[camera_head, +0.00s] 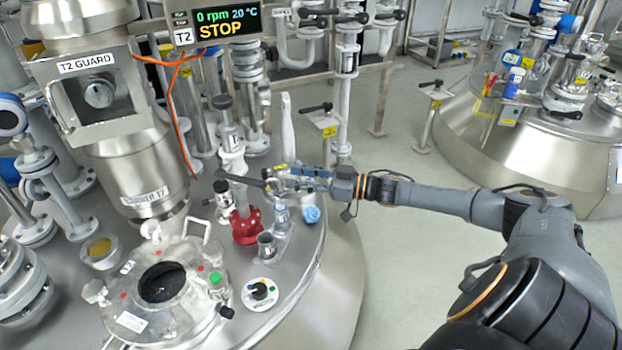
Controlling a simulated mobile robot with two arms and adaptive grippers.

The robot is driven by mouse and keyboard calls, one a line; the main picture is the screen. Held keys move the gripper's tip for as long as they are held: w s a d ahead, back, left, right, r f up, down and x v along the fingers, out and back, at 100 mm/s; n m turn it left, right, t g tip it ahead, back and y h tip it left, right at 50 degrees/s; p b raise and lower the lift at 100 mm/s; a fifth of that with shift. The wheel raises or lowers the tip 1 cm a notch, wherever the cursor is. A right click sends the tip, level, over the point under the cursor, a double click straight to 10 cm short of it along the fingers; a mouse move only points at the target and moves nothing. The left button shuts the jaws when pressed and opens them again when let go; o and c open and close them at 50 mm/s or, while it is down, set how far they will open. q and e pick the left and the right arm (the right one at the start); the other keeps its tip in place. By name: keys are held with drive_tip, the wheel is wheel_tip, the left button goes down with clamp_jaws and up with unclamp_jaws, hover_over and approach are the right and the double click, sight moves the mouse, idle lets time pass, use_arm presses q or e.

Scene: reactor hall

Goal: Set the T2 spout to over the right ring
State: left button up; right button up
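The T2 vessel top (300,262) fills the lower left, under the T2 display (215,25). A red flanged base (245,228) stands on it, with a grey upright pipe (234,160) above. I cannot clearly tell which part is the spout. A dark lever-like bar (236,178) crosses the pipe just left of my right gripper (270,184). This gripper comes in from the right, above and right of the red base. Its fingers blend with the bar, so their opening and any contact are unclear. I cannot make out the right ring. My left gripper is out of view.
A small metal cup (267,245), a clear bottle (281,215) and a blue crumpled item (311,214) stand right of the red base. A round dial (260,291) and an open hatch (163,283) lie in front.

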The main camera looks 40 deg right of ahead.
drive_tip(key=shift+v, duration=1.65)
